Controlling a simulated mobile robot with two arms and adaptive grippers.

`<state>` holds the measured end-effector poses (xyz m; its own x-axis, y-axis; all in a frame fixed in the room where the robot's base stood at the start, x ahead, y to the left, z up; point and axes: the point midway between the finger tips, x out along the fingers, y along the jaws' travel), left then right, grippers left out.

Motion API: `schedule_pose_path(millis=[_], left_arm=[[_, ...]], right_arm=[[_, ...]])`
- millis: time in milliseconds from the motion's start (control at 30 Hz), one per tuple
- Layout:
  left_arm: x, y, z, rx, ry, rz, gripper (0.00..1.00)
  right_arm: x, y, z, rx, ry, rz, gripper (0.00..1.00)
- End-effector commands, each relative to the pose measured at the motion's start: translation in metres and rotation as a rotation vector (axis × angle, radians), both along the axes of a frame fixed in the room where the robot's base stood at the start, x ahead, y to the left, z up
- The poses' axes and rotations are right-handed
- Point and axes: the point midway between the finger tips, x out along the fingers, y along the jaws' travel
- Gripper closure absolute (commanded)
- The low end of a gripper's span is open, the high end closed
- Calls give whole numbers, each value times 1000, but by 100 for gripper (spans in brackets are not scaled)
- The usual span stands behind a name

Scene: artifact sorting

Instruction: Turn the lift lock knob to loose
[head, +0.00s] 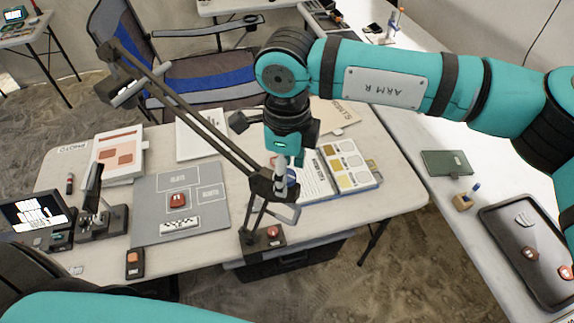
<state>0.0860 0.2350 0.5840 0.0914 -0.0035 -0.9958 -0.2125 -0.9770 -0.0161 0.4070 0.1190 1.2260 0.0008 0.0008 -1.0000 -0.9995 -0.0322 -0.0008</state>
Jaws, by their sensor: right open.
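My right gripper (284,165) comes down from above, over the front right of the table, at the lower joint of a dark jointed lamp arm (190,115). Its fingers are partly hidden behind this joint; no held object shows. The lamp's base (262,240) stands at the table's front edge, with a red part on it. A small black stand (98,212) is at the left of the table. I cannot pick out the lift lock knob or its setting for certain. My left gripper is out of view; only a teal part of my arm shows at the bottom.
A grey sorting mat (150,230) with a red piece (177,201) and a scale bar lies mid-table. A colour chart board (358,182) lies beside my right gripper. A screen (32,213) stands at the left. A dark tray (545,285) is on the right table.

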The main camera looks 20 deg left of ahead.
Motion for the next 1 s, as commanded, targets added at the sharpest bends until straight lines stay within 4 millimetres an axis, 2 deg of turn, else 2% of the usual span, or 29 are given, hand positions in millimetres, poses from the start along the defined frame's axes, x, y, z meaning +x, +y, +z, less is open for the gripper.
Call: schedule_pose_path(millis=[100,533,767,1000], left_arm=[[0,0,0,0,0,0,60],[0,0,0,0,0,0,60],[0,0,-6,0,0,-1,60],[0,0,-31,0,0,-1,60]], right_arm=[[0,0,0,0,0,0,45],[0,0,0,-1,0,0,100],[0,0,-1,-1,0,20,100],[0,0,-5,0,-2,125,100]])
